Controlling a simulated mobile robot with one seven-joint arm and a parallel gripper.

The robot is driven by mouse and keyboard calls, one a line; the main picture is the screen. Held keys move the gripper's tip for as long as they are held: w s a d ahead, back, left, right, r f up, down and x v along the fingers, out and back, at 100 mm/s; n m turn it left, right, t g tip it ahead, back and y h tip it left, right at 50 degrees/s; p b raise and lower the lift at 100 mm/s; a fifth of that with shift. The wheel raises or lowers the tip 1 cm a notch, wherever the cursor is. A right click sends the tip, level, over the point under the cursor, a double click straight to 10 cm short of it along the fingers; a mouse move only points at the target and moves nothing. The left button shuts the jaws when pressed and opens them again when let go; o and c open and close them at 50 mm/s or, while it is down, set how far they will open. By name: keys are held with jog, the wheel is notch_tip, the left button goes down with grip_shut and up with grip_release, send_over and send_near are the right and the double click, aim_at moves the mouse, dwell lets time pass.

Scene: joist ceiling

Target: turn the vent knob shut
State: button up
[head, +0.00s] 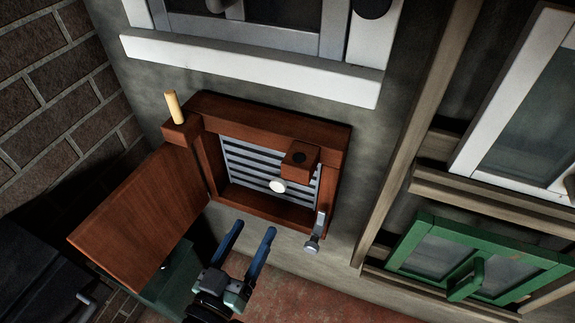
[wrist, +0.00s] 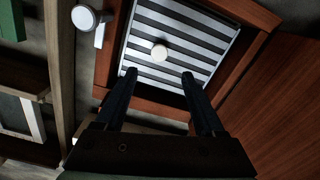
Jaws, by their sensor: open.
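The vent is a slatted grille (head: 245,165) inside a reddish wooden frame on the wall, and the grille also shows in the wrist view (wrist: 180,40). A round white knob (head: 277,186) sits on the slats, and it shows in the wrist view (wrist: 159,53) beyond and between my fingertips. The wooden door (head: 145,205) of the frame hangs open to the left. My gripper (head: 253,232) is open and empty, below and in front of the vent, apart from the knob. Its two dark blue fingers (wrist: 158,76) point toward the grille.
A wooden block (head: 299,159) with a dark hole sits at the frame's right side. A pale peg (head: 172,106) stands at the top left corner. A metal latch (head: 312,243) hangs at the lower right. A green-framed window (head: 480,262) is at the right.

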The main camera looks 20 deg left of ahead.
aim_at(277, 188)
jog(key=w, duration=1.2)
jog(key=shift+w+d+r, duration=0.1)
jog(key=shift+w+d, duration=0.15)
jog(key=shift+w, duration=0.1)
jog(key=shift+c, duration=0.3)
grip_shut()
